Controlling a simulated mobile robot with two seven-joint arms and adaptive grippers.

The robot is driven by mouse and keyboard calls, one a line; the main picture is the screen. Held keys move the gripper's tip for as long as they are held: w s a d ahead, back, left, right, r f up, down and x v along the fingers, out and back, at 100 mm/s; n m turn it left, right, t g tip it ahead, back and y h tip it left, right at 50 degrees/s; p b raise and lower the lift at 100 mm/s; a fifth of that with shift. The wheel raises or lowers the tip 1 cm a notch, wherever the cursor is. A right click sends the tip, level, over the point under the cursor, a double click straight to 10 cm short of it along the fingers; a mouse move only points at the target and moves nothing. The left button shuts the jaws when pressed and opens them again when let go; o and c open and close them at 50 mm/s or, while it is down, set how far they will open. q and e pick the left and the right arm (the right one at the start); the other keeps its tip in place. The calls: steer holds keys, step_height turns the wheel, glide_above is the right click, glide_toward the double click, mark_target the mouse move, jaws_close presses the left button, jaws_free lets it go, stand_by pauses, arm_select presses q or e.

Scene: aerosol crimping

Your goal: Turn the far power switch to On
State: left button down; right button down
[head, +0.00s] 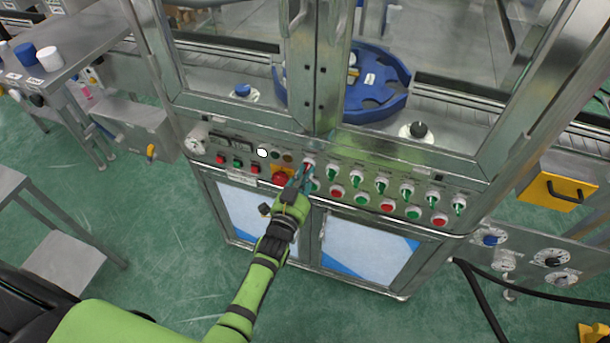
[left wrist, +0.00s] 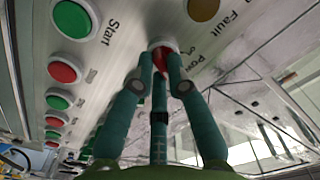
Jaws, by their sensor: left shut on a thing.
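The power switch (head: 309,162) is a red knob on the machine's front panel, at the left end of the upper row of switches. In the left wrist view the red knob (left wrist: 160,57) sits between my fingertips, next to partly hidden "Power" lettering. My left gripper (head: 303,174) is at the panel with its fingers shut on this knob; they also show in the left wrist view (left wrist: 160,75). The fingers cover much of the knob, so its exact setting is hard to read. My right gripper is not in view.
Several green knobs (head: 382,183) continue to the right along the panel (head: 345,190). A red emergency button (head: 281,178) is just left of my gripper. A green Start button (left wrist: 73,19) and an amber Fault lamp (left wrist: 203,8) show close by in the left wrist view.

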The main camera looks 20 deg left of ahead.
arm_select(q)
steer(key=shift+m, duration=0.3)
steer(key=c, duration=1.2)
jaws_free()
steer(key=shift+s, duration=0.1)
steer(key=s, duration=1.2)
steer(key=shift+a, duration=0.25)
steer(key=shift+w, duration=0.1)
steer(key=s+d+f+n+g, duration=0.1)
steer(key=s+f+g, duration=0.35)
steer(key=f, duration=0.75)
steer(key=s+d+f+n+g, duration=0.1)
steer(key=s+f+g, duration=0.35)
steer(key=f, duration=0.75)
steer(key=s+a+f+g, duration=0.2)
steer(key=s+f, duration=0.3)
steer(key=s, duration=0.4)
steer(key=s+a+f+n+g, duration=0.1)
steer(key=s+a+f+g, duration=0.2)
steer(key=s, duration=0.6)
steer(key=s+a+f+n+g, duration=0.1)
steer(key=s+a+f+g, duration=0.2)
steer(key=s+f, duration=0.4)
steer(key=shift+s+y, duration=0.3)
steer(key=shift+s, duration=0.6)
